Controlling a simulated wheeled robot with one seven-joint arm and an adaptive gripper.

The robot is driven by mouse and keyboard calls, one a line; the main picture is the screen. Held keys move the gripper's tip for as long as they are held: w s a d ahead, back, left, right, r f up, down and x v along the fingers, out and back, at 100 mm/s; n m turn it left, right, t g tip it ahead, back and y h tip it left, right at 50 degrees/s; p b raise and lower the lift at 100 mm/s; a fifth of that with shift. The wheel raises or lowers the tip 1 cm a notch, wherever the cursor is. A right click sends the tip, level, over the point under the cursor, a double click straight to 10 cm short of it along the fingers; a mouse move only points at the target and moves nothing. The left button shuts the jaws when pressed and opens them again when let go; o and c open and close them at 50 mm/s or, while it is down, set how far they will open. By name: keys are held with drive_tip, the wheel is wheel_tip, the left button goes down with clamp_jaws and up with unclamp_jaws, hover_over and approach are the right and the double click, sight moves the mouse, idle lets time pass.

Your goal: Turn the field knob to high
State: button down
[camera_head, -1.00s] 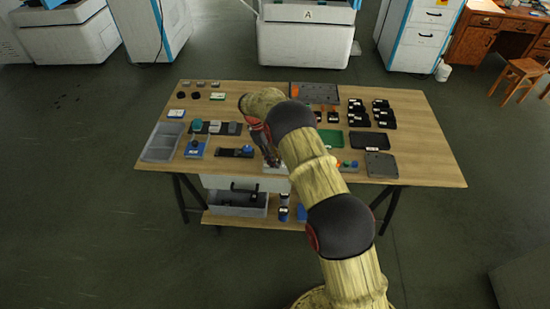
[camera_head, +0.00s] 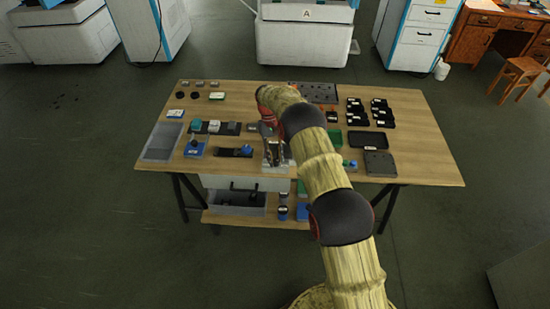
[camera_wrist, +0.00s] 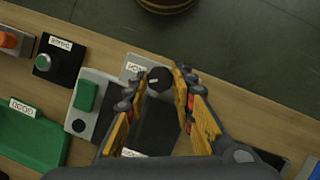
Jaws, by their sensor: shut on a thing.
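The field knob, a round black knob (camera_wrist: 158,80) with a short white pointer line, shows in the wrist view between my fingertips. It sits on a pale grey base with a small white label (camera_wrist: 136,69), which is upside down and too small to read surely. My gripper (camera_wrist: 160,74) is closed in on the knob, one finger on each side. In the head view my gripper (camera_head: 275,153) is over the near middle of the wooden table (camera_head: 420,150), and I cannot make out the knob there.
Beside the knob is a grey unit with a green button (camera_wrist: 86,95). Further left are a black labelled unit (camera_wrist: 58,65), an orange button (camera_wrist: 7,40) and a green tray (camera_wrist: 32,135). Black bins (camera_head: 380,105) stand at the table's back right. A clear tray (camera_head: 162,142) lies at the left.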

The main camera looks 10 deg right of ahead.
drive_tip(key=shift+m, duration=0.3)
drive_tip(key=c, duration=1.6)
unclamp_jaws()
drive_tip(key=shift+o, duration=0.6)
drive_tip(key=v, duration=1.2)
drive_tip(key=shift+d, duration=0.15)
